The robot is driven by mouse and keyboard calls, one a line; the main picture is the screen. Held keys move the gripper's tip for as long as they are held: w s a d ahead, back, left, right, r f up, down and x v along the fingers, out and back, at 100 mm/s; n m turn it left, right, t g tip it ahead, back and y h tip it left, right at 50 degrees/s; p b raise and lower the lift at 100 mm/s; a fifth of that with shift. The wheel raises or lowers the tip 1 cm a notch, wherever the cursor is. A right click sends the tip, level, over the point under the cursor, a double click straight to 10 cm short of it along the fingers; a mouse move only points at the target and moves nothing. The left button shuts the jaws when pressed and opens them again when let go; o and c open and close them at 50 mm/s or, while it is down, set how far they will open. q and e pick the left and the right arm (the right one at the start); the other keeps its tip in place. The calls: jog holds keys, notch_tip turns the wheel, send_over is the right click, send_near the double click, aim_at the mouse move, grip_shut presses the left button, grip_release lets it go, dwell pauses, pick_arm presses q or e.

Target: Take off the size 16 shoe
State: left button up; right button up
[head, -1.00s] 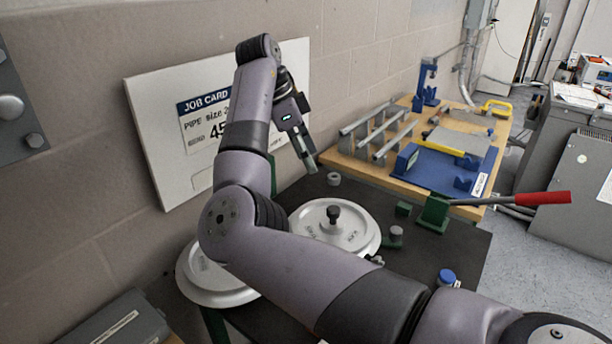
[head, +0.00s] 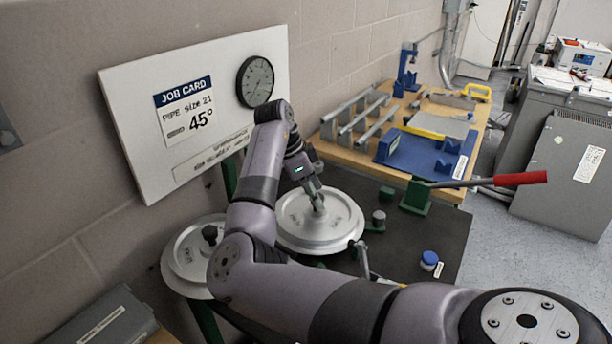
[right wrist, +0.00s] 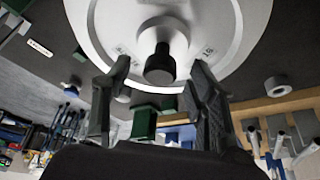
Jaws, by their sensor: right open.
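A pale round shoe (head: 345,222) lies flat on the dark bench top. My right gripper (head: 318,207) points down over its middle. In the right wrist view the shoe (right wrist: 245,22) fills the top, with a black knob (right wrist: 160,66) at its centre. Small markings by the knob look like an upside-down 16, but are hard to read. The open fingers of my right gripper (right wrist: 160,78) stand on either side of the knob, with gaps visible. A second pale shoe (head: 185,268) with a black knob (head: 209,233) sits to the left, partly behind my arm. My left gripper is not in view.
A job card board (head: 130,110) reads pipe size 21, 45°, with a round dial (head: 255,81) beside it. A red-handled lever (head: 520,178) sticks out at the right. A blue-capped container (head: 429,259) stands on the dark bench (head: 400,285). A wooden table (head: 360,155) holds racks.

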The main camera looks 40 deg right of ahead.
jog(key=shift+x, duration=0.95)
jog(key=shift+c, duration=0.4)
grip_shut()
dwell(0.5)
